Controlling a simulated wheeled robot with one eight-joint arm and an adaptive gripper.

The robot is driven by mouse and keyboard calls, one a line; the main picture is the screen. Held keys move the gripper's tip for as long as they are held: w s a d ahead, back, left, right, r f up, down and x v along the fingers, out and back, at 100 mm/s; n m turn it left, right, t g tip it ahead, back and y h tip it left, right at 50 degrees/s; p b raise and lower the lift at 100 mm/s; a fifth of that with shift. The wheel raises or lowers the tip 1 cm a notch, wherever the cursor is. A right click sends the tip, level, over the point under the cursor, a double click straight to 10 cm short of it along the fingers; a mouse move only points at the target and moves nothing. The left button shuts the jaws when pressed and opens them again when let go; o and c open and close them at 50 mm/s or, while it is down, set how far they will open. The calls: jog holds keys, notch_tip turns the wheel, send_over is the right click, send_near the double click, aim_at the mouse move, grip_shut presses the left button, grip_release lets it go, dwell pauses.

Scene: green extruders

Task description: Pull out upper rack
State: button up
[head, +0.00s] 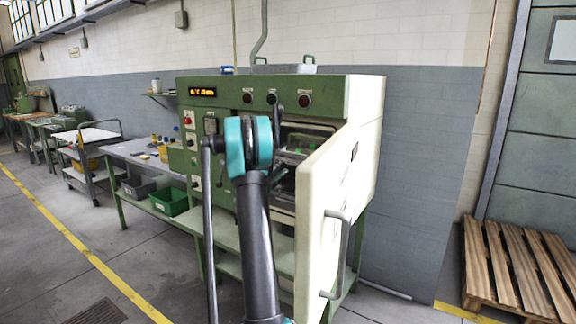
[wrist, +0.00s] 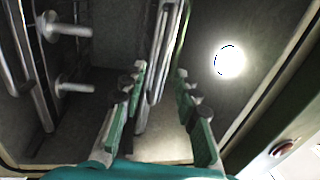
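A green oven-like machine (head: 225,100) stands with its pale door (head: 325,190) swung open to the right. My arm reaches to its opening, and my wrist hides part of the chamber in the head view. In the wrist view my gripper (wrist: 160,72) is open, its two green-padded fingers apart. The metal bars of a rack, apparently the upper rack (wrist: 158,50), run between the fingers in the picture. I cannot tell whether the fingers touch it. More bars, apparently a lower rack (wrist: 27,70), are at the left of the wrist view.
A bright round lamp (wrist: 229,61) shines on the chamber wall. The door's handle (head: 338,255) sticks out at the front right. A bench with a green bin (head: 170,202) stands at left, and a wooden pallet (head: 515,265) lies at right. Floor at left is open.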

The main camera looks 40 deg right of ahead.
aim_at(288, 163)
jog(key=shift+x, duration=2.45)
grip_shut()
